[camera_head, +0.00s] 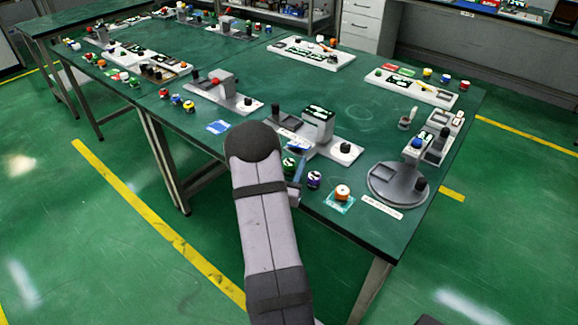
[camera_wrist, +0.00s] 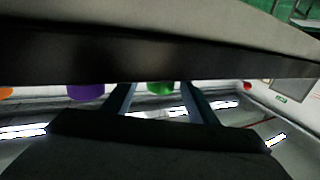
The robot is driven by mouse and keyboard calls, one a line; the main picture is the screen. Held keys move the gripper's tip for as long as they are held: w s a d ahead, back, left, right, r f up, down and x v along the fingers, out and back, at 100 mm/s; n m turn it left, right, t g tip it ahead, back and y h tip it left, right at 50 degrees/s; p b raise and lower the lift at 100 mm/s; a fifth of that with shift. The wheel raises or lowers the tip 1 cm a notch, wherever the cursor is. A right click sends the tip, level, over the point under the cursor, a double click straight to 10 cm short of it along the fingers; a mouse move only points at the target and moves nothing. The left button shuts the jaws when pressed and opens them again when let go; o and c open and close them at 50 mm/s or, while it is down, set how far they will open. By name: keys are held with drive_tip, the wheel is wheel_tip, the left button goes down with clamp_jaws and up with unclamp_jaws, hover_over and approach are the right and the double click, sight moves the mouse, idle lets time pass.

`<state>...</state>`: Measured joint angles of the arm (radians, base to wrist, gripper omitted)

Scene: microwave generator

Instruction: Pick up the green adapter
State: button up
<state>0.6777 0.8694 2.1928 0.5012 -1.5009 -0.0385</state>
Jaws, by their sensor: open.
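The green adapter (camera_head: 289,164) is a small round piece near the front edge of the green table, partly covered by my arm in the head view. In the wrist view its green side (camera_wrist: 160,88) shows between my two fingers, its other part hidden by a dark edge across the picture. My gripper (camera_head: 297,180) is mostly hidden behind my arm in the head view, close beside the green adapter. In the wrist view my gripper (camera_wrist: 158,98) has its fingers apart, with a gap between them. I cannot tell whether they touch the adapter.
A purple-blue adapter (camera_head: 314,180) stands just right of the green one. An orange adapter (camera_head: 342,192) sits on a small teal pad farther right. A white fixture (camera_head: 345,153) with a grey block stands behind. A grey round base (camera_head: 385,182) is at the right. The table centre is clear.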

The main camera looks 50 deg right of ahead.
sight(289, 162)
drive_tip(key=c, duration=1.3)
drive_tip(key=shift+o, duration=0.2)
drive_tip(key=shift+r, duration=0.1)
drive_tip(key=shift+r, duration=4.95)
